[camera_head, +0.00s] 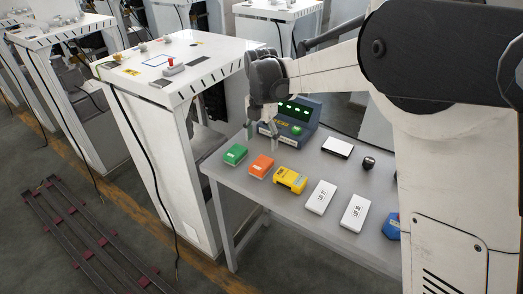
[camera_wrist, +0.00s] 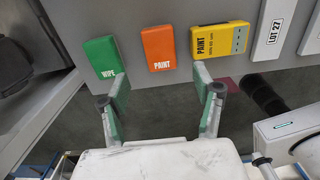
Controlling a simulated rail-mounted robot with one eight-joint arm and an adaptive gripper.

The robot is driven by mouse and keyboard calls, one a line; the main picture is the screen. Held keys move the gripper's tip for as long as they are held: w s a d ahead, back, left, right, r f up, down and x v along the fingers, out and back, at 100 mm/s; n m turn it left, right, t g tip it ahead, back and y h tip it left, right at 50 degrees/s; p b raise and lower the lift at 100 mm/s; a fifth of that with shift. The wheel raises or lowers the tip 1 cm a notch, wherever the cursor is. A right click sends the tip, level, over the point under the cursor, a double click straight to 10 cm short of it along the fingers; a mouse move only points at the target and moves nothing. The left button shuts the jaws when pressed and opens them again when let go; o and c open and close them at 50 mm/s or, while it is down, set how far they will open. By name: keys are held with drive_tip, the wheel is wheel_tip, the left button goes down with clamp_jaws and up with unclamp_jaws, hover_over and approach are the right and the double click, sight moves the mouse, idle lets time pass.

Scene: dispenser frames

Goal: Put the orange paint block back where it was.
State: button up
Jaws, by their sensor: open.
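The orange paint block (camera_head: 261,166) lies flat on the grey table between a green block and a yellow one. In the wrist view the orange block (camera_wrist: 158,48), marked PAINT, is at the top middle, beyond my fingertips. My gripper (camera_head: 262,136) is above the table, near the blue device. In the wrist view my gripper (camera_wrist: 162,82) has its two fingers spread apart with nothing between them. The orange block looks apart from both fingers.
The green WIPE block (camera_head: 235,154) is left of the orange one; the yellow PAINT item (camera_head: 290,180) is right. Two white labelled boxes (camera_head: 320,197) (camera_head: 356,212) lie farther right. A blue device with a lit screen (camera_head: 298,116) stands behind. A white cabinet (camera_head: 165,130) is left.

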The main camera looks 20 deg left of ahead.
drive_tip(key=shift+r, duration=0.6)
drive_tip(key=s+d+r+m+t, duration=0.1)
drive_tip(key=s+d+r+m, duration=0.3)
drive_tip(key=d, duration=0.3)
drive_tip(key=s+d+r+m+t+y, duration=0.1)
drive_tip(key=s+d+r+m, duration=0.1)
drive_tip(key=d+r+m, duration=0.35)
drive_tip(key=s+d+r+m+t, duration=0.1)
drive_tip(key=s+d+r+m, duration=0.3)
drive_tip(key=d, duration=0.6)
drive_tip(key=s+d+f+m+t, duration=0.2)
drive_tip(key=s+d+m, duration=0.6)
drive_tip(key=m, duration=0.1)
drive_tip(key=s+d+f+m+t+h, duration=0.1)
drive_tip(key=s+d+f+m+t, duration=0.1)
drive_tip(key=s+d+m, duration=0.6)
drive_tip(key=shift+s+d+f+m, duration=0.2)
drive_tip(key=shift+f+m, duration=0.45)
drive_tip(key=shift+m, duration=0.4)
drive_tip(key=shift+f+b, duration=1.3)
